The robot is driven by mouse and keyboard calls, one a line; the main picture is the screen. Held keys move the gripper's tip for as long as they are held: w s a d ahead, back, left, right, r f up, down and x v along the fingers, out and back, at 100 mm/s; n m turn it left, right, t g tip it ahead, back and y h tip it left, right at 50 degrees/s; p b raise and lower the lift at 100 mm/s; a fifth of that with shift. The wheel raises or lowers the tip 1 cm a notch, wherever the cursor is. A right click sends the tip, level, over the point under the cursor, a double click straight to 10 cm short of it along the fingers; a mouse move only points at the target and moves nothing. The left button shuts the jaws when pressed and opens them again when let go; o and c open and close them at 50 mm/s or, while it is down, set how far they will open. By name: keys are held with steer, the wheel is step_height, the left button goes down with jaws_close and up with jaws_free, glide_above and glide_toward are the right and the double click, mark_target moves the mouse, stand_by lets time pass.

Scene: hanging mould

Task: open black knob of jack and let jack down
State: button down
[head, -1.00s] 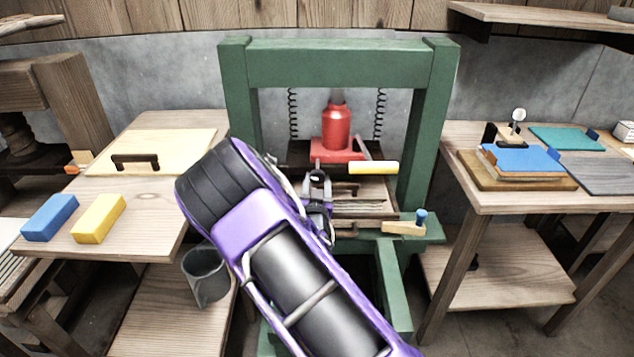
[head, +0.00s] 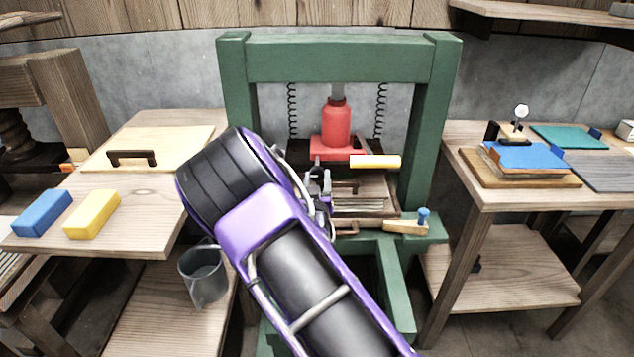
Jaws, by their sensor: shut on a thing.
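The red jack (head: 337,124) stands upright in the green press frame (head: 340,64), on a red base above a stack of boards (head: 362,195). Its grey ram reaches up to the frame's top beam. A pale yellow handle (head: 376,161) sticks out to the right from the jack's base. My gripper (head: 318,180) is at the left of the jack's base, low in front of it, and my purple arm comes up from the lower right. The jaws are shut at the jack's lower left. The black knob is hidden behind or between the jaws.
Springs (head: 380,110) hang on both sides of the jack. The left table holds a blue block (head: 43,212) and a yellow block (head: 92,214).

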steer(key=shift+c, duration=1.5)
jaws_free()
steer(key=shift+s, duration=0.1)
steer(key=s, duration=1.7)
steer(key=shift+a+f+p, duration=0.15)
steer(key=shift+a+p, duration=0.15)
steer(key=shift+a, duration=0.1)
